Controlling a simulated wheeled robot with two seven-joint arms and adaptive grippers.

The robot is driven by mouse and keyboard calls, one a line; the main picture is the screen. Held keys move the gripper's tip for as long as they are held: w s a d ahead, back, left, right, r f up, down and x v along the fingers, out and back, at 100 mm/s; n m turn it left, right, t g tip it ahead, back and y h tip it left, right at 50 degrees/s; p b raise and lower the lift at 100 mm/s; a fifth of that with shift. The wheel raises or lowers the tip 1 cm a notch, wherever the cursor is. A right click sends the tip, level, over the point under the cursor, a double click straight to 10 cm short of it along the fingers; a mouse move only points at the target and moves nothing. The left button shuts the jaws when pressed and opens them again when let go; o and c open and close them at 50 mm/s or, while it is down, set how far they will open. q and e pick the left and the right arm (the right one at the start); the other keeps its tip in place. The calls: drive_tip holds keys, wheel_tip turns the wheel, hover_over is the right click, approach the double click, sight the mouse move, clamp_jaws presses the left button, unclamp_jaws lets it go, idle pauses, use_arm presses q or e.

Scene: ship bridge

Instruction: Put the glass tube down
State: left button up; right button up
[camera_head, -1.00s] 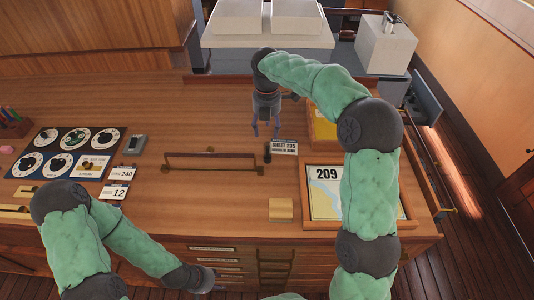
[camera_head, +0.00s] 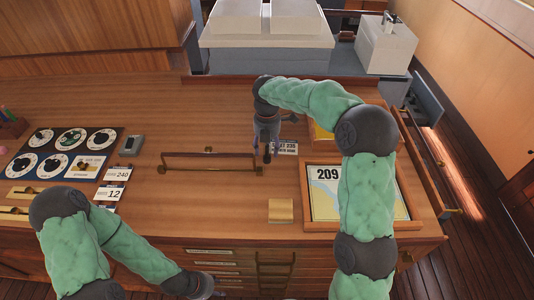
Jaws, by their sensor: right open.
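My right gripper (camera_head: 267,150) points down over the desk with its fingers apart, one on each side of a small dark upright piece (camera_head: 268,157) beside a printed card. I cannot tell whether the fingers touch this piece, or whether it is the glass tube. No clear glass tube can be made out elsewhere. My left gripper (camera_head: 207,286) hangs low at the desk's front edge; its jaws are too small and dark to read.
A low brass rail frame (camera_head: 210,155) stands left of my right gripper. A wooden block (camera_head: 281,211) and a framed chart marked 209 (camera_head: 325,205) lie nearer the front. A dial panel (camera_head: 68,153) is at left. The desk's back left is clear.

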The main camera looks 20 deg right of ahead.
clamp_jaws()
drive_tip(key=shift+r, duration=0.1)
